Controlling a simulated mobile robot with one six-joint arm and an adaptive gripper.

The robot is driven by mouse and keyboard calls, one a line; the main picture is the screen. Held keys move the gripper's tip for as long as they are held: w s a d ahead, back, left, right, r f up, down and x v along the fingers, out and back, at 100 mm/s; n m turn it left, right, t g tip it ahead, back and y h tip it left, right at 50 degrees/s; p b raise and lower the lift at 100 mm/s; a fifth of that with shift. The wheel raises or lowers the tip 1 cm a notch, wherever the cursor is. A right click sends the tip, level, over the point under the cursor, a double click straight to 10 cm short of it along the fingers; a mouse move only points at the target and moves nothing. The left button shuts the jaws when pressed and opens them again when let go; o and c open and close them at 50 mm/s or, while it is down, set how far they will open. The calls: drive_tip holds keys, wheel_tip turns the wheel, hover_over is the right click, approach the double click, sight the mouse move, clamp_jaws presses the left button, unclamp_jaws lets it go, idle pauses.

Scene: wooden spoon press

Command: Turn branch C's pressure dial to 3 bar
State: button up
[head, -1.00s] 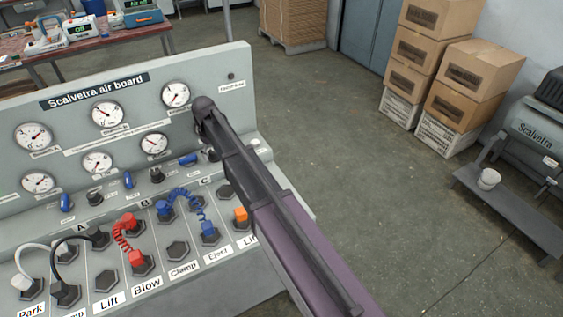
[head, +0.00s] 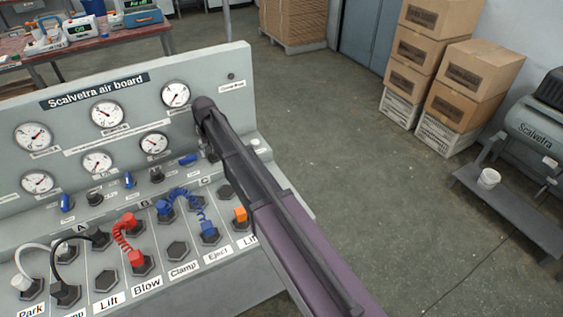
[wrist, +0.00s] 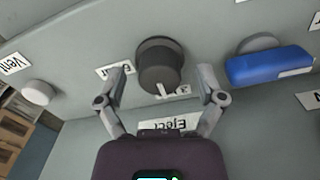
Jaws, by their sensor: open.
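A dark round dial (wrist: 160,62) with a pale mark on its near rim sits in the middle of the wrist view. My gripper (wrist: 162,76) is open, with one finger on each side of the dial; I cannot tell whether either touches it. An upside-down "Eject" label (wrist: 169,125) lies below the dial. In the head view the grey air board (head: 243,100) stands at the left. My arm covers its right part, including this dial and my fingertips. The letter C (head: 205,181) shows beside my arm. The dial's set value is not readable.
A blue lever (wrist: 268,66) is right of the dial and a white button (wrist: 38,92) is at the left, near the "Vent" label. Below, several hoses, such as a blue coiled one (head: 183,194), plug into the board. The floor (head: 340,150) right of the board is clear.

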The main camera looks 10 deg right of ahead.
drive_tip(key=shift+m, duration=0.6)
drive_tip(key=shift+r+p, duration=0.4)
drive_tip(key=shift+r, duration=0.05)
wheel_tip(320, 180, up, 14)
drive_tip(key=f+p, duration=0.1)
drive_tip(key=p, duration=1.3)
drive_tip(key=s+d+f+b, duration=0.3)
drive_tip(key=s+d+b, duration=0.1)
drive_tip(key=s+d, duration=1.6)
drive_tip(key=shift+s+n, duration=0.4)
drive_tip(key=shift+s, duration=0.1)
drive_tip(key=shift+d+f, duration=0.1)
drive_tip(key=s+d, duration=0.1)
drive_tip(key=s, duration=0.2)
drive_tip(key=s+d, duration=0.1)
drive_tip(key=s, duration=0.1)
drive_tip(key=shift+d, duration=0.35)
